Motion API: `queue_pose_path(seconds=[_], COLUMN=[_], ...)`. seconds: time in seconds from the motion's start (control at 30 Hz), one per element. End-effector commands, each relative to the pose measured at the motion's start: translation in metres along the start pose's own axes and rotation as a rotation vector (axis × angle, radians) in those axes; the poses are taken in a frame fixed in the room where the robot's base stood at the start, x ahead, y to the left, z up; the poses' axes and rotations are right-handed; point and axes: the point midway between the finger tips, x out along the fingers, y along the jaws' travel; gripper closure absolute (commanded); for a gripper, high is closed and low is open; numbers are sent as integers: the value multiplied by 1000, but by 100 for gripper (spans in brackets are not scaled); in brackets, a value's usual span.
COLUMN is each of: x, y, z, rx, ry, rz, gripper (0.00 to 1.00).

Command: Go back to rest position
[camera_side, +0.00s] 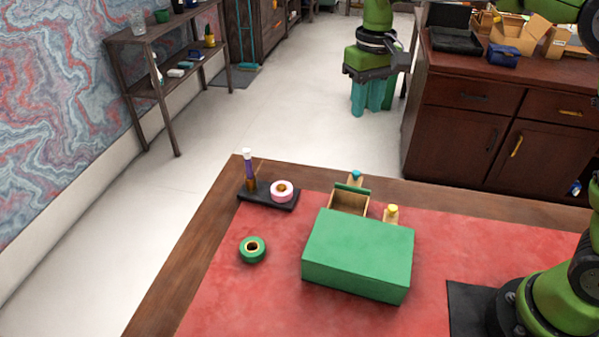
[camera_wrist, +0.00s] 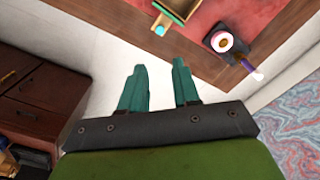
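My gripper (camera_side: 372,97) hangs fingers-down in the side view, beyond the far edge of the desk in the picture and apart from everything on it. In the wrist view its two teal fingers (camera_wrist: 158,66) are spread with only pale floor between them, so it is open and empty. The green box (camera_side: 358,250) stands on the red desk top. Its wooden drawer (camera_side: 349,201) is pulled out at the far side, and its inside looks empty from here. The drawer also shows at the top of the wrist view (camera_wrist: 180,8).
A black holder (camera_side: 254,197) carries a pink tape roll (camera_side: 282,189) and an upright purple-and-white tool (camera_side: 249,170). A green tape roll (camera_side: 252,249) lies left of the box. A teal-topped item (camera_side: 356,176) and a yellow-topped one (camera_side: 391,213) stand near the drawer. A wooden cabinet (camera_side: 480,130) is behind.

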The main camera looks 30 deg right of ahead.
Motion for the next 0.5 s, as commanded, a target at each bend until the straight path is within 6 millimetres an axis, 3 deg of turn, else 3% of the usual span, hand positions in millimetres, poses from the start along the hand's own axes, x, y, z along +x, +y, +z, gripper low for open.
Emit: queue_pose_path(seconds=[0.17,0.27,0.5], x=[16,14,-4], y=[0,4,22], z=[6,27,97], rx=[9,29,114], ry=[23,67,238], rz=[-17,-55,-173], gripper=[69,69,69])
